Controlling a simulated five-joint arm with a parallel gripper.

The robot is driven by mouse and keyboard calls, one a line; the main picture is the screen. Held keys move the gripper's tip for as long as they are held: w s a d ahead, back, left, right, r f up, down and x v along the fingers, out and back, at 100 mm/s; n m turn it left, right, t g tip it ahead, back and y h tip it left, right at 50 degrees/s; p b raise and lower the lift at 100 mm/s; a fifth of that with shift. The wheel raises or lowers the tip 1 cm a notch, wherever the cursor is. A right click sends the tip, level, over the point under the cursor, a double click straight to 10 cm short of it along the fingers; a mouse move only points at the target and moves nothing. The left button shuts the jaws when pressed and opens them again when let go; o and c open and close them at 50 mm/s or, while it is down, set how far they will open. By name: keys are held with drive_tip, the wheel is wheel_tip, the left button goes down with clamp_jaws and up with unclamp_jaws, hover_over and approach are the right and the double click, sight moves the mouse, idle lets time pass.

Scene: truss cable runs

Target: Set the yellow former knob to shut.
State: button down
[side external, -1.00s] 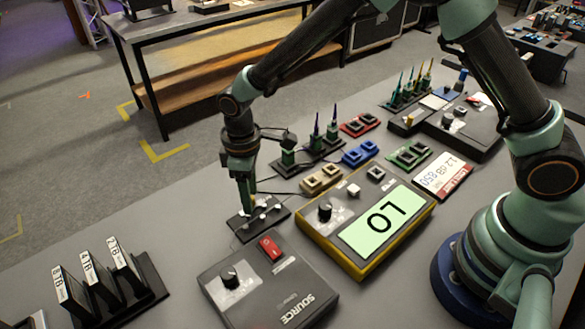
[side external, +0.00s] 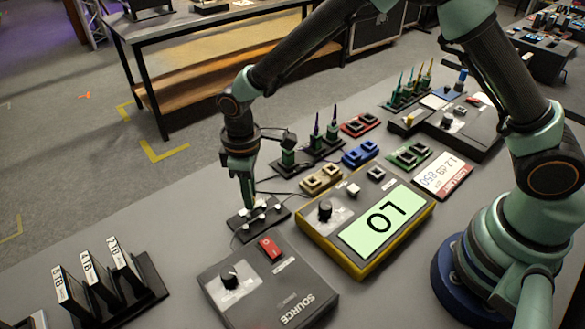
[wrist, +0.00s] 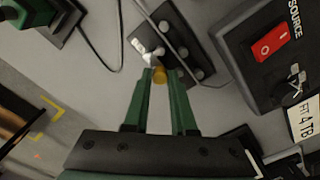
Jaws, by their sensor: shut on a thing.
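The yellow former knob (wrist: 160,74) is a small yellow-orange piece between my fingertips in the wrist view. It sits at the edge of the black former plate (wrist: 187,45), which carries several pale round pegs. The plate also shows in the side view (side external: 268,222), lying flat on the grey table. My gripper (wrist: 161,79) points down at the plate and is shut on the yellow knob. In the side view my gripper (side external: 249,206) is at the plate's upper-left part and hides the knob there. The fingers cover part of the knob, so its exact angle cannot be told.
A black source box with a red switch (side external: 270,247) stands in front of the plate. A yellow-edged meter (side external: 372,223) reading LO is to the right. A rack of labelled drives (side external: 100,283) stands at lower left. Thin cables (wrist: 173,33) run close by.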

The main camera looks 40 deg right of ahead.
idle(0.7)
drive_tip(key=shift+s+r, duration=0.1)
drive_tip(key=shift+s, duration=0.85)
drive_tip(key=c, duration=0.7)
unclamp_jaws()
drive_tip(key=shift+c, duration=0.2)
wheel_tip(320, 180, up, 12)
